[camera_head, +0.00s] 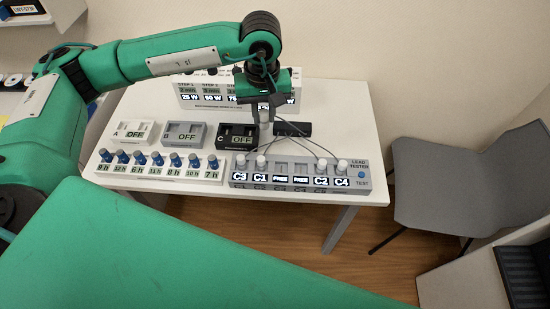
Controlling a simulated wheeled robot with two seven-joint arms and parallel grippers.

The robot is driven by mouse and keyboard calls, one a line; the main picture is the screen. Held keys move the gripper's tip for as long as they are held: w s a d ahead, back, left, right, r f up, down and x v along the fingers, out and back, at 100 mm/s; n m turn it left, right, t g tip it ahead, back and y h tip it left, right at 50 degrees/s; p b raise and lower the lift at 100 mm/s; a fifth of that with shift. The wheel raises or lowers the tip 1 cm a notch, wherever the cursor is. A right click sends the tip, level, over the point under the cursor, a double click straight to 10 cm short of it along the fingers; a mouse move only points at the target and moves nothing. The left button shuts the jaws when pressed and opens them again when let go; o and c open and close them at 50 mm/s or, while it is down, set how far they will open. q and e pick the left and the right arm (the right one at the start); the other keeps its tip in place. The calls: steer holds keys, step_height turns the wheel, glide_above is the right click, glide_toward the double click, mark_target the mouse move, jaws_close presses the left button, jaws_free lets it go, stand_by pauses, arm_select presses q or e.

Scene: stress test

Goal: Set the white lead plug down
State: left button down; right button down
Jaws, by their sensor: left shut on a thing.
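My left gripper (264,108) reaches over the table from above, fingers pointing down, behind the lead tester. It is shut on a small pale piece, which looks like the white lead plug; the fingers hide most of it. The grey lead tester (281,186) lies at the table's front right. White-topped plugs stand in it at C3 (240,161), C1 (261,161), C2 (321,165) and C4 (342,166); the two middle places read FREE. Thin grey leads run between the tester's plugs and the area under the gripper. My right gripper is out of view.
Behind the gripper stands a white sign board (205,92). Boxes A (132,132), B (185,134) and C (238,138) read OFF. A black cylinder (293,129) lies right of box C. The table's right side is clear.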

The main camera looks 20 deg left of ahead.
arm_select(q)
steer(key=shift+s+d+r+n, duration=0.1)
steer(key=shift+n, duration=0.9)
steer(key=shift+d+r+n, duration=0.1)
steer(key=shift+r+n, duration=0.05)
steer(key=shift+n, duration=0.75)
steer(key=n, duration=0.2)
steer(key=d+n, duration=0.1)
steer(key=shift+r+n, duration=0.25)
steer(key=shift+n, duration=0.05)
steer(key=d+r+n, duration=0.2)
steer(key=d+n, duration=0.1)
steer(key=n, duration=1.6)
step_height(320, 180, down, 20)
steer(key=p, duration=0.4)
steer(key=shift+s+d+r, duration=0.15)
steer(key=shift+r, duration=0.05)
steer(key=shift+f, duration=0.1)
